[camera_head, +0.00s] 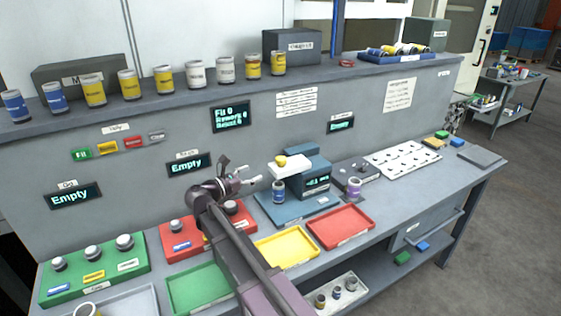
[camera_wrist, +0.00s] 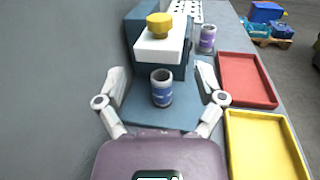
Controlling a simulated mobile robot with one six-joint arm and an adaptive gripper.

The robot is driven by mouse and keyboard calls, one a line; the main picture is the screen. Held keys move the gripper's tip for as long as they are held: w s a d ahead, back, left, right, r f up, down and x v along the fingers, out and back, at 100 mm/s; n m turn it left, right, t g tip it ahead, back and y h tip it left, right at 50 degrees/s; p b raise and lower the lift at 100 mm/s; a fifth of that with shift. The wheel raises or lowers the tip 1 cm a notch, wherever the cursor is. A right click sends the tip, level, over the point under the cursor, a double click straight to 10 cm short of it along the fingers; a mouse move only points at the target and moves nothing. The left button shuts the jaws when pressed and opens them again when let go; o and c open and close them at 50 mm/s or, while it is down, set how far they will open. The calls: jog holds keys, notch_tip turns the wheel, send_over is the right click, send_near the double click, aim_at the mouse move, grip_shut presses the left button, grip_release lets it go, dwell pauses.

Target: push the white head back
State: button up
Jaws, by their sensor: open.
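The white head (camera_head: 287,167) with a yellow knob (camera_head: 281,160) on it juts forward from the top of a blue-grey device (camera_head: 312,180) with a lit display. In the wrist view the white head (camera_wrist: 160,47) overhangs the device's base, with the yellow knob (camera_wrist: 159,24) on top. A dark blue can (camera_head: 279,191) stands upright on the base, just in front of and below the head. My gripper (camera_head: 248,173) is open and empty, to the left of the head and apart from it. In the wrist view its fingers spread on both sides of the can (camera_wrist: 161,90) without visible contact.
A yellow tray (camera_head: 284,249) and a red tray (camera_head: 341,227) lie in front of the device. A purple can (camera_head: 355,189) stands to its right on a grey unit. The grey wall panel (camera_head: 150,150) rises behind, with several cans on its ledge.

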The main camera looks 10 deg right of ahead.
aim_at(277, 162)
jog(key=x, duration=1.2)
jog(key=shift+w+d, duration=0.15)
grip_shut()
